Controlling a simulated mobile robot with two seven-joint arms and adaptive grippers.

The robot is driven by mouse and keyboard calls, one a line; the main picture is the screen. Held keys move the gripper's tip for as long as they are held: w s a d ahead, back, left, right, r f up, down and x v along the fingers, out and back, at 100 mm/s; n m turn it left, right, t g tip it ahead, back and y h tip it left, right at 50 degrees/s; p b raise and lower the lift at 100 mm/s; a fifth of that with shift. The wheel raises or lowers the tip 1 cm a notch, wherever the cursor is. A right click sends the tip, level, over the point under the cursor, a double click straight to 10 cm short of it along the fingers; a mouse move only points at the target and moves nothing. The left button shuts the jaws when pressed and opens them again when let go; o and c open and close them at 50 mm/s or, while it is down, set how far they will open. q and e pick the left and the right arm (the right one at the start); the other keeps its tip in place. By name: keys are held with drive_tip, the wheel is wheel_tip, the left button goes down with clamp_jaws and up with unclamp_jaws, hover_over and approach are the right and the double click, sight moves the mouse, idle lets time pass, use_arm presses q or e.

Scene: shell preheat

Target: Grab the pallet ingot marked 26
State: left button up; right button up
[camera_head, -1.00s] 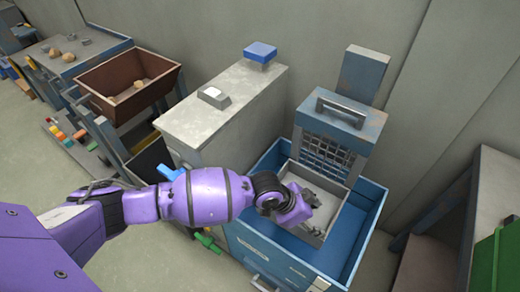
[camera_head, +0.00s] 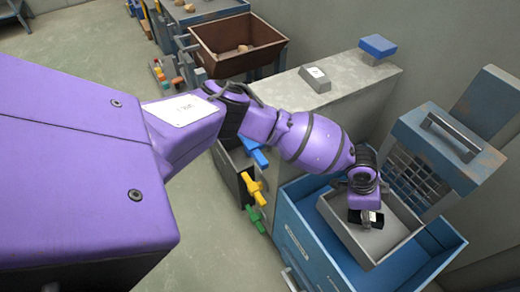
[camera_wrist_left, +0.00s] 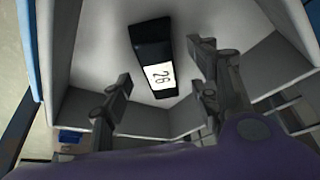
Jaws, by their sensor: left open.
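The pallet ingot marked 26 (camera_wrist_left: 154,58) is a dark bar with a white label at its near end. It lies on the floor of a light grey tray (camera_head: 338,226). In the left wrist view it sits between the spread fingers of my left gripper (camera_wrist_left: 163,66), with a gap on both sides. In the head view my left gripper (camera_head: 366,212) reaches down into the tray and mostly hides the ingot; a bit of white label shows beside the fingers. My left gripper is open and holds nothing. My right gripper is not in view.
The tray stands in a blue open bin (camera_head: 318,245). A blue-grey hood with mesh (camera_head: 440,150) stands close on the right. A grey counter (camera_head: 300,98) behind carries a small grey block (camera_head: 315,78) and a blue block (camera_head: 378,46). A brown bin (camera_head: 222,62) is farther back.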

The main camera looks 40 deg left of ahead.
use_arm(q)
drive_tip(key=shift+w+d+f, duration=0.2)
drive_tip(key=shift+f, duration=0.05)
drive_tip(key=shift+c, duration=0.5)
clamp_jaws()
drive_tip(key=shift+s, duration=0.1)
